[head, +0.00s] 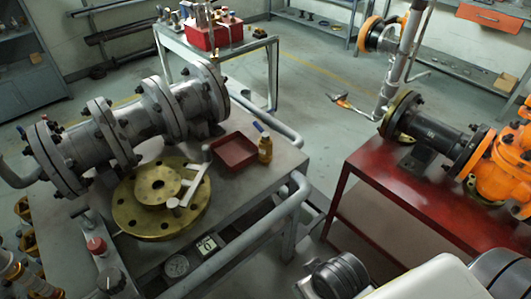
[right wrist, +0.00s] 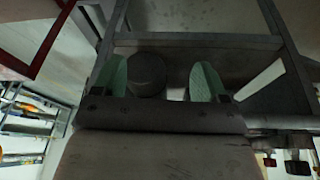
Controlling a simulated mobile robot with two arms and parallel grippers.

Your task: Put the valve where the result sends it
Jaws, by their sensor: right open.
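A grey flanged valve body (head: 130,125) lies along the left side of the grey cart in the head view, with bolted flanges at its ends. A round brass flange (head: 140,218) with bolt holes lies in front of it. A T-shaped grey handle (head: 190,185) stands over the brass flange. A pressure gauge (head: 176,265) and a small display (head: 207,244) are at the cart's front edge; I cannot read a result. My right gripper (right wrist: 158,82) is open, its green fingertips apart. A dark round thing shows between them; I cannot tell whether it is touched. My left gripper is not in view.
A red tray (head: 235,151) and a yellow bottle (head: 265,149) sit on the cart. A red bench (head: 385,170) at right carries a dark pipe (head: 437,134) and orange valve body (head: 498,165). A back trolley holds a red box (head: 213,36). Floor shows between cart and bench.

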